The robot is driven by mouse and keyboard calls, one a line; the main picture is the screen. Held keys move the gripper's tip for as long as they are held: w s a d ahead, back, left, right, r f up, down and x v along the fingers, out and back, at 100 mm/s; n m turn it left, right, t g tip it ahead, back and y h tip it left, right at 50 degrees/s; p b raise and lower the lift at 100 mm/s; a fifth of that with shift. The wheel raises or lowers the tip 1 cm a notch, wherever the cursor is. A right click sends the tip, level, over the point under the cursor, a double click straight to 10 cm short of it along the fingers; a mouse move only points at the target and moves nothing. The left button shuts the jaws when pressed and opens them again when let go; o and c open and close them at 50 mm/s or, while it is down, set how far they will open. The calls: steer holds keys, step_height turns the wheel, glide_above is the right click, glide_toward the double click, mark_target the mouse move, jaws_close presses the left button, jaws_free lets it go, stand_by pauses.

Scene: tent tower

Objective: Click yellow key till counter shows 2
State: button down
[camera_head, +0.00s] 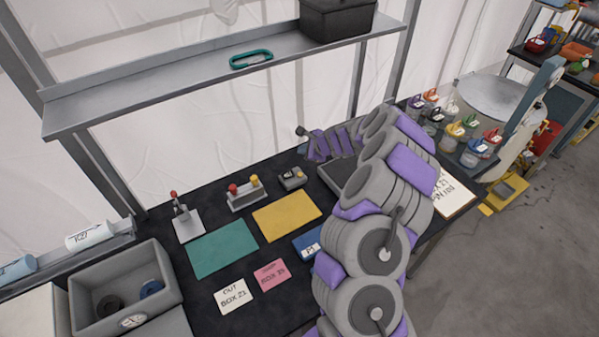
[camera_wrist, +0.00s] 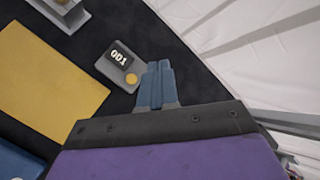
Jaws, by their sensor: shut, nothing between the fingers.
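A small grey counter box (camera_wrist: 117,66) lies on the dark bench top in the wrist view. Its display (camera_wrist: 119,55) reads 001. A round yellow key (camera_wrist: 131,79) sits on the box at the corner nearest my gripper (camera_wrist: 159,66). My gripper is shut and empty, with its blue-grey fingertips just right of the yellow key in the picture. Whether they touch the box or hover above it, I cannot tell. In the head view the counter box (camera_head: 292,178) is behind the yellow mat, left of my arm.
A yellow mat (camera_head: 287,217) and a teal mat (camera_head: 223,248) lie in front. A box with red and yellow knobs (camera_head: 246,194) and a red-tipped lever (camera_head: 184,217) stand left of the counter. A metal shelf (camera_head: 180,82) hangs above the bench.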

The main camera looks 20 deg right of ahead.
steer(key=a, duration=0.2)
steer(key=b, duration=0.6)
glide_above(300, 176)
steer(key=d, duration=0.1)
step_height(300, 176, down, 8)
steer(key=shift+d+r, duration=0.1)
steer(key=shift+r, duration=0.15)
steer(key=shift+a+f+b, duration=0.3)
steer(key=shift+f+b, duration=0.25)
steer(key=shift+b, duration=0.1)
steer(key=shift+a, duration=0.3)
steer(key=shift+d+f, duration=0.1)
steer(key=shift+d, duration=0.4)
steer(key=shift+a, duration=0.1)
steer(key=shift+a, duration=0.3)
